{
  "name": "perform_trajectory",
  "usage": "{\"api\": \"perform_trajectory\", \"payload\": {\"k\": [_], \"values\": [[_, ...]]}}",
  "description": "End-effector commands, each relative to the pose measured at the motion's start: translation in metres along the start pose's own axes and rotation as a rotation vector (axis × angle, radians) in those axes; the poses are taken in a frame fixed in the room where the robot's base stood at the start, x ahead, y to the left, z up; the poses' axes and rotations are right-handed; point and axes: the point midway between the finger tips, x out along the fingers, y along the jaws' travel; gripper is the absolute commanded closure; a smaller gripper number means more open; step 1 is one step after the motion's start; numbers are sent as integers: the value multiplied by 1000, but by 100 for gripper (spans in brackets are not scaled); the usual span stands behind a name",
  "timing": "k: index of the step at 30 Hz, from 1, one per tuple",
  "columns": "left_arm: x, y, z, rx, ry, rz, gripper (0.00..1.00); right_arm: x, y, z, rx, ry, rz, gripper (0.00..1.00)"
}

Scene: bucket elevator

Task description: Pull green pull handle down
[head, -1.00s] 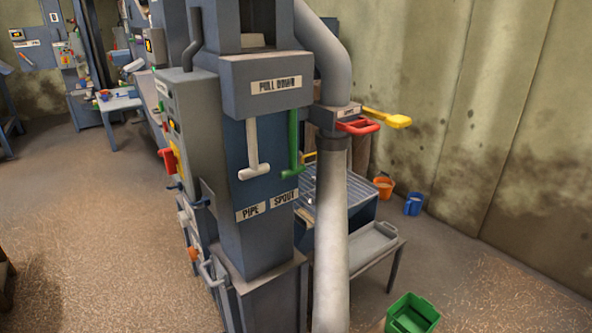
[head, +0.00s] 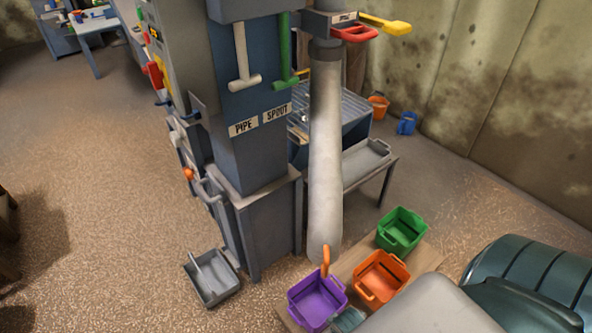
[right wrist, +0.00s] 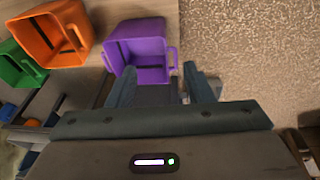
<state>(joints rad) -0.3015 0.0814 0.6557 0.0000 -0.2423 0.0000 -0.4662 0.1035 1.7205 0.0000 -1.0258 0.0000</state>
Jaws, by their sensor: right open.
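The green pull handle (head: 284,62) hangs on the front of the blue machine column in the head view, right of a white pull handle (head: 243,62). Its lower grip sits just above the SPOUT label (head: 276,113); its top is cut off by the frame. My right gripper (right wrist: 159,72) is open and empty in the right wrist view, with a purple bucket beyond its fingers. In the head view part of it shows at the bottom (head: 349,319), low and far from the green handle. My left gripper is not in view.
Purple (head: 317,301), orange (head: 380,277) and green (head: 401,231) buckets stand on a low wooden surface right of the machine. A grey pipe (head: 325,150) runs down beside the handles. Red (head: 354,33) and yellow (head: 386,23) handles stick out at its top. A grey bin (head: 212,279) sits on the floor.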

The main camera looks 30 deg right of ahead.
Motion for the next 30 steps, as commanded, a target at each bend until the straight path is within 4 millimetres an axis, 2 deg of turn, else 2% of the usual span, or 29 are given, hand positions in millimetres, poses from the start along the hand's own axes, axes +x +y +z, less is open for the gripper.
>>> {"api": "perform_trajectory", "payload": {"k": [1, 3, 6, 12, 19, 21, 24, 30], "values": [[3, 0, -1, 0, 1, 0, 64, -25, 0, -13, -3, 19, 1, 53], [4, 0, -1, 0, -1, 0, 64, -57, 0, -25, -5, 31, 1, 53], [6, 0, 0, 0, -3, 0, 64, -95, 0, -35, -9, 43, 2, 53], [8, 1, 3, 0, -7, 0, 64, -151, 0, -44, -13, 63, 2, 53], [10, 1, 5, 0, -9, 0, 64, -202, 0, -50, -9, 91, 1, 53], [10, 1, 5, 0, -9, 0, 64, -218, 2, -59, 11, 122, -5, 53], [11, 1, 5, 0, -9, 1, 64, -223, 8, -84, 73, 183, -24, 53], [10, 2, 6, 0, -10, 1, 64, -218, 20, -135, 207, 289, -78, 53]]}}
